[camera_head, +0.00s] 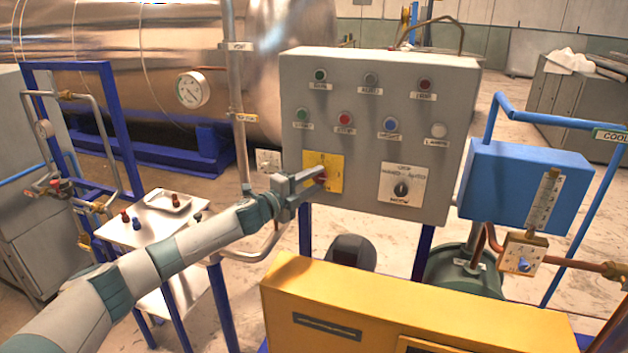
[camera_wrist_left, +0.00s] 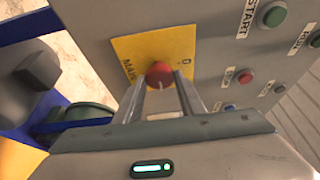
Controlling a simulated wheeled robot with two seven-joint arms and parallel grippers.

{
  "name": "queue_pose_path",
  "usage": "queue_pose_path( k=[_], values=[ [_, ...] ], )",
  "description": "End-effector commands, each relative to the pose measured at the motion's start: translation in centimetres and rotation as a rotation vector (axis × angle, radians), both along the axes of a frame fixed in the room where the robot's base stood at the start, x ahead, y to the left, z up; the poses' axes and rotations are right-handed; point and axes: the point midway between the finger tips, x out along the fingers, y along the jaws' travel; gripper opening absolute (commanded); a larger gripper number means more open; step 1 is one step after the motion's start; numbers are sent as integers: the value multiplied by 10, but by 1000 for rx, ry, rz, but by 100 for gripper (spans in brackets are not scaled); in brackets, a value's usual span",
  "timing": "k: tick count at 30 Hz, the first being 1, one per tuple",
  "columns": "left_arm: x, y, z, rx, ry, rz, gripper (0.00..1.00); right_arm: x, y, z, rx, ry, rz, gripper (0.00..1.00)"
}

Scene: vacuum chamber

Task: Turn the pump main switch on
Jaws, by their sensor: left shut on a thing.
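The pump main switch is a red knob (camera_wrist_left: 159,73) on a yellow plate (camera_head: 337,172) at the lower left of the grey control panel (camera_head: 290,110). In the left wrist view the yellow plate (camera_wrist_left: 133,52) carries the letters "MAIN" and a "0". My left gripper (camera_head: 318,177) is at the knob; in the left wrist view its two fingers (camera_wrist_left: 170,92) are on either side of the knob's lower part, shut on it. The fingers partly hide the knob, and its turned position cannot be told. My right gripper is not in view.
Above the switch are several coloured buttons, and a black selector (camera_head: 401,189) sits to its right. A yellow cabinet (camera_head: 420,312) stands low in front. A blue box (camera_head: 525,185) is at right. A small white table (camera_head: 150,232) with loose parts stands at left.

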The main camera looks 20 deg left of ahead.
Motion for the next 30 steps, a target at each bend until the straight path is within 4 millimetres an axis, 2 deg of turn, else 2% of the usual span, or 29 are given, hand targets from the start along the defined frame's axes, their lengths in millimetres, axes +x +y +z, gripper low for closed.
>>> queue_pose_path(
  k=[4,5,6,20,26,30],
  values=[
    [0,-1,-2,2,1,-1,13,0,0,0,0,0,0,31],
    [0,-1,-2,2,1,-1,43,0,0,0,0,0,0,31],
    [0,-1,-2,2,1,-1,52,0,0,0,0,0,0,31],
    [-3,1,-1,0,0,-1,54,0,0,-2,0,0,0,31],
    [-16,8,-3,1,0,-1,54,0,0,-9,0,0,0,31],
    [-32,15,-4,1,0,-1,54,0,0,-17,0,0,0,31]
  ],
)
